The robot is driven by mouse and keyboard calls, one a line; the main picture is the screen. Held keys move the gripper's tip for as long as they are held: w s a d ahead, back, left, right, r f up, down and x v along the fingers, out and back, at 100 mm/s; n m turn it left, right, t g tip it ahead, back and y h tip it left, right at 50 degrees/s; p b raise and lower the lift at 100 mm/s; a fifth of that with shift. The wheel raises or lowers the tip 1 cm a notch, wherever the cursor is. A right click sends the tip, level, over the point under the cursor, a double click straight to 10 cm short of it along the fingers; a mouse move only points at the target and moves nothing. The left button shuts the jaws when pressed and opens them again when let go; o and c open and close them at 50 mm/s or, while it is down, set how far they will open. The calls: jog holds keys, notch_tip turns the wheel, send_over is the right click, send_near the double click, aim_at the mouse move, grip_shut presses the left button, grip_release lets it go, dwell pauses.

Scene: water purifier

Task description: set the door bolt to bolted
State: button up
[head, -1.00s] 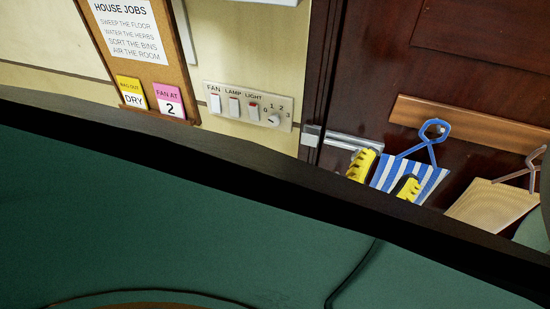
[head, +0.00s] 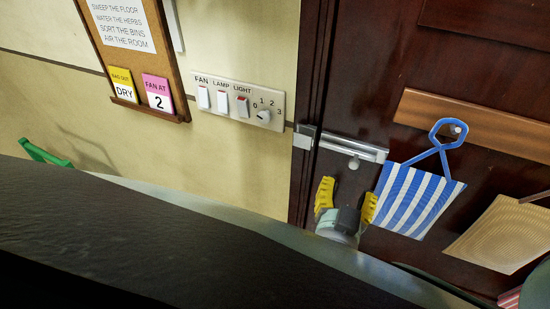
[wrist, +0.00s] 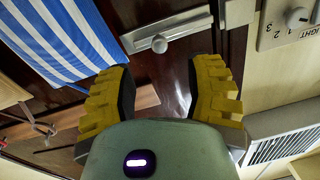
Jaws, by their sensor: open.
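The silver door bolt (head: 352,148) is fixed across the dark wooden door, near its left edge. Its round knob (head: 354,164) hangs just below the bar. The keeper (head: 305,137) is on the frame to the left, with a narrow dark gap between it and the bolt. My gripper (head: 347,194) is open and empty, below the knob and apart from it. In the wrist view the knob (wrist: 159,44) lies ahead, between the directions of the two yellow fingers, and my gripper (wrist: 161,76) holds nothing. The rod's end is too small to tell.
A blue-striped bag (head: 418,200) hangs from a hook close to the right of the bolt and my gripper. A tan bag (head: 502,234) hangs farther right. A switch panel (head: 238,103) is on the wall left of the door frame.

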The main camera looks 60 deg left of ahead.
aim_at(353, 167)
jog(key=x, duration=0.7)
jog(key=shift+w, duration=0.1)
jog(key=shift+w+a+p, duration=0.25)
jog(key=shift+w+p, duration=0.05)
jog(key=shift+w, duration=0.05)
grip_shut()
